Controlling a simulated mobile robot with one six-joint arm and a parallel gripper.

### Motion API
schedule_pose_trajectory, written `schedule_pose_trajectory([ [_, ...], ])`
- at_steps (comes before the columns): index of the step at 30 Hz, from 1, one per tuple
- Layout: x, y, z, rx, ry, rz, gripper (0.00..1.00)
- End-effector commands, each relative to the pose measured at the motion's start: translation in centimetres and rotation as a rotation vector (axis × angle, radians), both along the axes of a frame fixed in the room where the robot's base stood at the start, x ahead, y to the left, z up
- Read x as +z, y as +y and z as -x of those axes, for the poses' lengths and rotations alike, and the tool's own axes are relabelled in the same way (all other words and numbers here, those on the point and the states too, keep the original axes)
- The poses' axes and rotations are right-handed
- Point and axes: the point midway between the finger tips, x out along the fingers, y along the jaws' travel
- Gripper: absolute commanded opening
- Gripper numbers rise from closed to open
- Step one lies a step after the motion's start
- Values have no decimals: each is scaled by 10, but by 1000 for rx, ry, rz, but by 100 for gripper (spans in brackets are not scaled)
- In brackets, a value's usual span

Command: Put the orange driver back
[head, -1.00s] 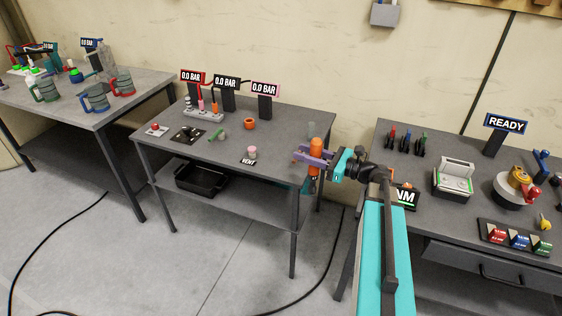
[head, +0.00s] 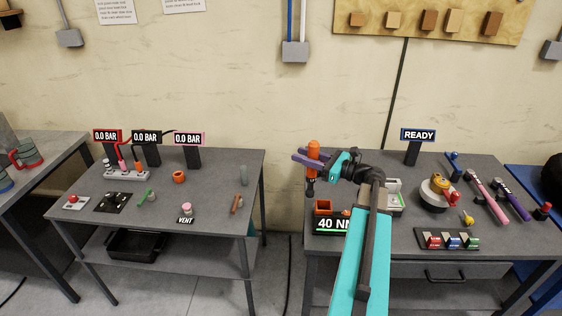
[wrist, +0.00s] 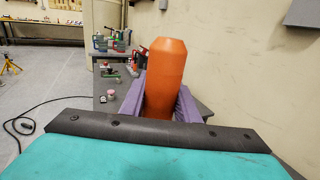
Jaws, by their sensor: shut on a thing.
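The orange driver (head: 313,149) is upright in my gripper (head: 308,158), its orange handle up and its dark shaft pointing down. The purple jaws are shut on the handle; the wrist view shows the orange handle (wrist: 166,78) between both purple fingers (wrist: 186,106). In the head view the driver appears above the left end of the right-hand table, over a small orange open-topped holder (head: 323,207). I cannot tell exactly how high the tip is above it. A 40 NM display (head: 331,226) stands just in front of the holder.
Behind my arm is a pale-green device (head: 395,197), partly hidden. Further right are a round grey fixture (head: 434,194), a READY sign (head: 418,135) and pink and purple wrenches (head: 514,200). The middle table (head: 215,208) is to the left, across a gap.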

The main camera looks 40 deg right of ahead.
Motion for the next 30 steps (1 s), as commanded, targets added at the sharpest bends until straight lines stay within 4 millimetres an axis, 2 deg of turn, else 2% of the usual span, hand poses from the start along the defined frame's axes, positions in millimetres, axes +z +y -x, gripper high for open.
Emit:
schedule_pose_trajectory([
  [1, 9, -11, 8, -19, -3, 0, 0],
  [3, 14, -22, 16, -39, -3, 0, 0],
  [9, 21, -42, 32, -76, -2, 0, 0],
  [30, 22, -46, 35, -82, -3, -1, 0],
])
